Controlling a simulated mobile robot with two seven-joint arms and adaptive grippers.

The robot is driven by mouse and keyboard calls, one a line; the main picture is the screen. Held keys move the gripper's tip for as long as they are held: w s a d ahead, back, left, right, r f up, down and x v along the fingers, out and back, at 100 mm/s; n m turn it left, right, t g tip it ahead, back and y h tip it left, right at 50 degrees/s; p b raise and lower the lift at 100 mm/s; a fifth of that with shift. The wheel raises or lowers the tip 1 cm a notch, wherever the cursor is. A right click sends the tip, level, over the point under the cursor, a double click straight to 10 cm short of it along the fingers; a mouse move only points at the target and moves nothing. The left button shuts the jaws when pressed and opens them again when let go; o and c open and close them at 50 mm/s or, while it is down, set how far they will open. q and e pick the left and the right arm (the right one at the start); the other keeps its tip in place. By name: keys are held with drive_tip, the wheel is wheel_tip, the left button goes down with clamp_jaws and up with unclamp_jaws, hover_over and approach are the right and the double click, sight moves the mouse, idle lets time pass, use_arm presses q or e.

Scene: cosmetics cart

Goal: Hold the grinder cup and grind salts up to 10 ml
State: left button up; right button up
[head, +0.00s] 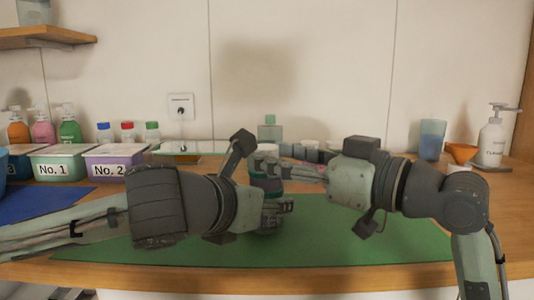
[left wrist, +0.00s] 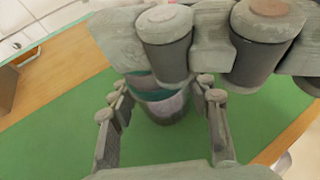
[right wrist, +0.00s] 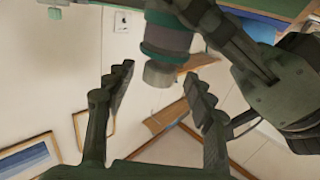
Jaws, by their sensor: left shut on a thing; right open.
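The grinder cup (head: 266,186), dark with a teal band, stands upright over the green mat in the head view, partly hidden by both grippers. My left gripper (head: 279,207) is shut around its lower part. In the left wrist view, the clear, purplish cup body (left wrist: 162,107) lies between the left fingers. My right gripper (head: 284,168) is open at the cup's upper end. In the right wrist view, the cup's narrow knob end (right wrist: 159,74) points between the spread right fingers (right wrist: 158,82). I cannot tell whether they touch it. Salt inside and any level marks are not readable.
A green mat (head: 350,240) covers the front of the wooden table. A blue tumbler (head: 432,140), orange funnel (head: 462,153) and white pump bottle (head: 493,143) stand back right. The mat's front right is clear.

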drive_tip(key=shift+x, duration=1.3)
drive_tip(key=shift+c, duration=0.6)
drive_tip(key=c, duration=1.1)
drive_tip(key=shift+m+t+h, duration=1.2)
drive_tip(key=shift+t+h, duration=0.1)
drive_tip(key=shift+h, duration=0.1)
drive_tip(key=o, duration=1.2)
